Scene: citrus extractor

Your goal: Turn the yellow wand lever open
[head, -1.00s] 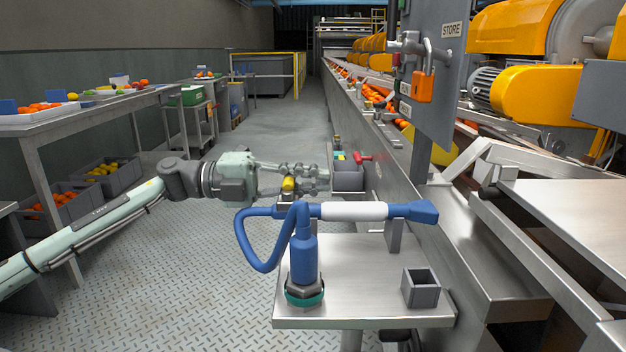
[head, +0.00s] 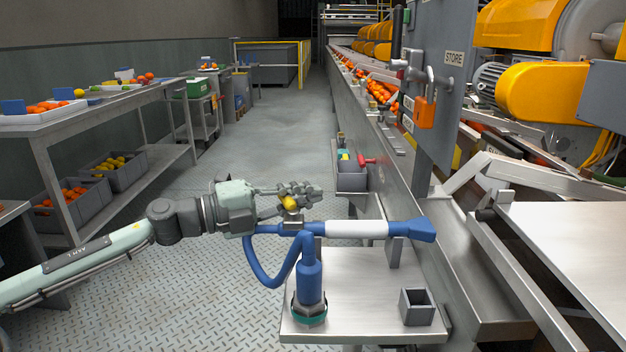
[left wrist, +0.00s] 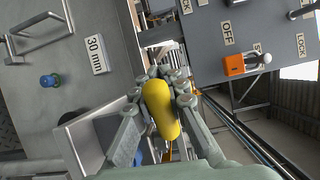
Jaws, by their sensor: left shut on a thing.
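The yellow wand lever (head: 289,203) sits on a small grey block at the left end of the blue wand (head: 310,280), which has a white grip (head: 356,229) and a flared blue nozzle at right. My left gripper (head: 290,194) comes in from the left and is shut around the lever. In the left wrist view the lever (left wrist: 162,110) is a rounded yellow piece between the two fingers (left wrist: 160,92). The fingers partly cover the lever in the head view. My right gripper is not in view.
The wand rests on a metal stand plate (head: 370,310) with a small grey square socket (head: 417,307). A grey panel with an orange padlock (head: 425,111) rises at right. Open floor (head: 270,140) lies at left, beside a fruit table (head: 75,116).

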